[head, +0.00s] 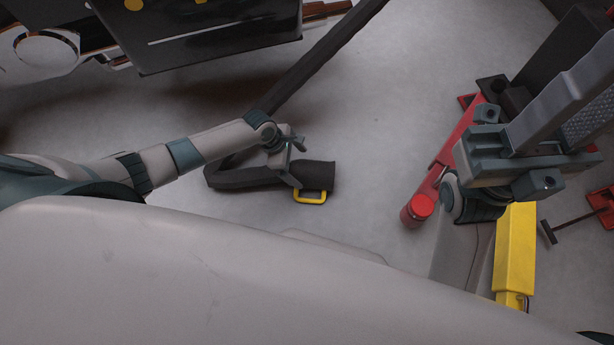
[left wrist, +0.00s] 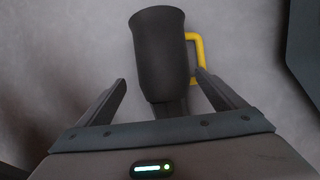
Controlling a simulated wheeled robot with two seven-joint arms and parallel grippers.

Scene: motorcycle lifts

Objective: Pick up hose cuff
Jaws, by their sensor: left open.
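The hose cuff (head: 318,174) is a dark, flared tube end with a yellow loop handle (head: 311,197), lying on the grey floor. My left gripper (head: 294,163) is open above the cuff's left part. In the left wrist view the cuff (left wrist: 158,45) lies ahead with its wide mouth pointing away, and its narrow end runs between my open fingers (left wrist: 162,82). The right fingertip overlaps the lower end of the yellow handle (left wrist: 201,40); I cannot tell whether they touch. My right gripper (head: 575,100) is open and empty at the right.
A dark hose (head: 320,55) runs from the cuff's bend up to the top right. A black machine (head: 220,40) stands at the upper left. A red cylinder (head: 418,209) and a yellow post (head: 515,250) are near my right arm. Bare floor (head: 370,130) lies right of the cuff.

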